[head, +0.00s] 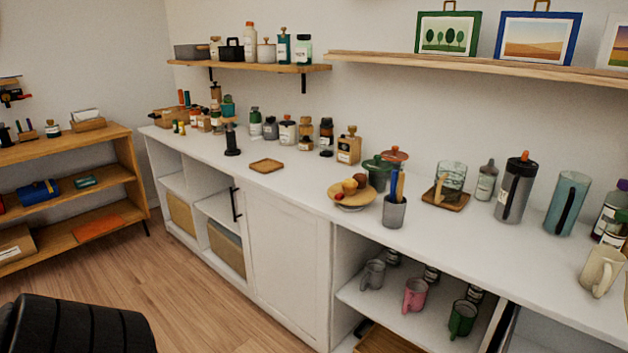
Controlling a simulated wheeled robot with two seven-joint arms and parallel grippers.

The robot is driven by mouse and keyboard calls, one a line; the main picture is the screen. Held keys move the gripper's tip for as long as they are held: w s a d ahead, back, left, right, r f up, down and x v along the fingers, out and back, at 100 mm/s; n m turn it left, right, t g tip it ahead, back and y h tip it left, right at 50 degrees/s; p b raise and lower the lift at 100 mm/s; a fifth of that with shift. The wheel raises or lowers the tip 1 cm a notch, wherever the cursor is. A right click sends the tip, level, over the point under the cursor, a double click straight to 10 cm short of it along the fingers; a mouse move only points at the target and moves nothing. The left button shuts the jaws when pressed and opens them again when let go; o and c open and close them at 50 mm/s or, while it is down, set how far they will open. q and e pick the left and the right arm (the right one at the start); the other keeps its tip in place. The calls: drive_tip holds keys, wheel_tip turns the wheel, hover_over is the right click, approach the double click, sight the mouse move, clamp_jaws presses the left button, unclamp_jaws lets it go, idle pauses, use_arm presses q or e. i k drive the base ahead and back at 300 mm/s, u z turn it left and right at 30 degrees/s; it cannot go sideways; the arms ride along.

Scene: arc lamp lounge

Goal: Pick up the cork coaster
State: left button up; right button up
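A small square tan piece with a slightly raised or darker rim, which looks like the cork coaster (266,165), lies flat on the white countertop (300,187) near its front edge, left of centre in the head view. Nothing stands on it. A second square brown piece (457,203) lies further right under a glass (451,177); I cannot tell its material. Neither of my grippers is in view.
A black pepper-mill-like object (232,140) stands just left of the coaster, with jars (287,132) behind it. A plate with fruit (353,199) and a grey cup (395,212) stand to the right. A black ribbed shape (80,328) fills the bottom left corner.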

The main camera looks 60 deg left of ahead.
sight(266, 166)
drive_tip(key=u, duration=2.6)
drive_tip(key=k, duration=0.65)
drive_tip(key=u, duration=1)
drive_tip(key=i, duration=3.85)
drive_tip(key=z, duration=0.85)
